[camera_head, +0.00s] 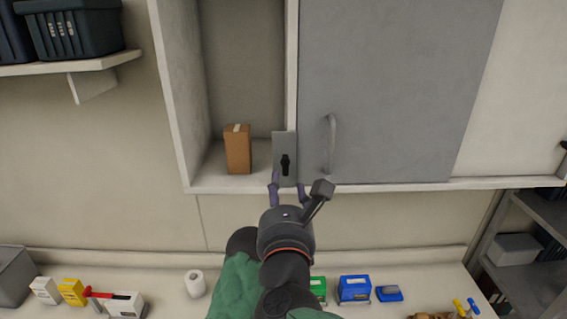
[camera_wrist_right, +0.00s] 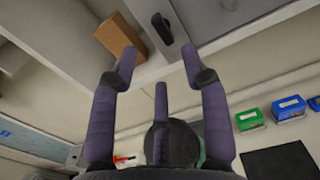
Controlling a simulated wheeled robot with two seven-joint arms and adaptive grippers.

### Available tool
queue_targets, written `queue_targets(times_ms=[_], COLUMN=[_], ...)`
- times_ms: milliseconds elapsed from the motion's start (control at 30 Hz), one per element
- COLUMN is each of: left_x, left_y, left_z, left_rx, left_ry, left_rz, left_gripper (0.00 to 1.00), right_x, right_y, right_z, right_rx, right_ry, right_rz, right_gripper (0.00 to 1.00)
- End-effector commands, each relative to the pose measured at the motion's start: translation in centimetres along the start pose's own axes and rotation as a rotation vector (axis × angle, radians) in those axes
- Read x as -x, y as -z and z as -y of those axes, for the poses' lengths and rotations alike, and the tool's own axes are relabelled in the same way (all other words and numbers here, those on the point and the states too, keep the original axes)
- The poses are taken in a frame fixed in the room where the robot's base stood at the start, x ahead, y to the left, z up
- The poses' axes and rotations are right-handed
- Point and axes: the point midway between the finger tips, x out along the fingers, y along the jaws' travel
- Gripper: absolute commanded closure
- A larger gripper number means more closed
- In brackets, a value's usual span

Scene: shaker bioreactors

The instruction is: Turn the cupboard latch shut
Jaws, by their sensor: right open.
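The cupboard (camera_head: 193,90) hangs on the wall with its left bay open and a grey door (camera_head: 390,80) to the right. The latch (camera_head: 285,164) is a small black knob, standing about upright on a grey plate (camera_head: 284,140) at the bay's lower right. It also shows in the right wrist view (camera_wrist_right: 162,27), beyond the fingers. My right gripper (camera_head: 288,180) is open and empty, just below the latch, its fingers at the plate's lower part. I cannot tell whether they touch it. My left gripper does not show.
A brown box (camera_head: 238,149) stands in the open bay, left of the latch. A curved handle (camera_head: 331,145) juts from the door close to the right. Below, the counter holds a paper roll (camera_head: 195,283), a blue box (camera_head: 354,289) and small packs. A shelf (camera_head: 75,66) is at upper left.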

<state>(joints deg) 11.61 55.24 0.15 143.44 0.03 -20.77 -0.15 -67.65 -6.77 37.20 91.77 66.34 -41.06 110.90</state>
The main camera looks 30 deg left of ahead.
Motion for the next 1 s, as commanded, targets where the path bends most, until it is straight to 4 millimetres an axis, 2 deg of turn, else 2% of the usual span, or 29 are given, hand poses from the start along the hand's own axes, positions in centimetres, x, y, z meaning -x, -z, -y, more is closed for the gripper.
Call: queue_targets(times_ms=[200,400,633,933,1000], left_x=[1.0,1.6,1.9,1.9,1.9], left_y=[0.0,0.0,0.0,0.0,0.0], left_z=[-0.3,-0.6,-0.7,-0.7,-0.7], left_rx=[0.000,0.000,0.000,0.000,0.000], left_ry=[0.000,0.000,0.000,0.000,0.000], left_rz=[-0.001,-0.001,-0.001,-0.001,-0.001], left_gripper=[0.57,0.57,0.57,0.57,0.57], right_x=[-4.2,-7.0,-8.4,-8.6,-8.5], right_y=[0.0,-0.1,0.0,0.0,0.0], right_z=[0.1,0.1,0.1,0.1,0.1], right_rx=[0.003,0.002,0.002,0.002,0.003], right_ry=[0.002,0.001,0.001,0.000,0.000], right_rz=[-0.003,-0.002,-0.001,0.000,0.000], right_gripper=[0.54,0.54,0.54,0.54,0.73])
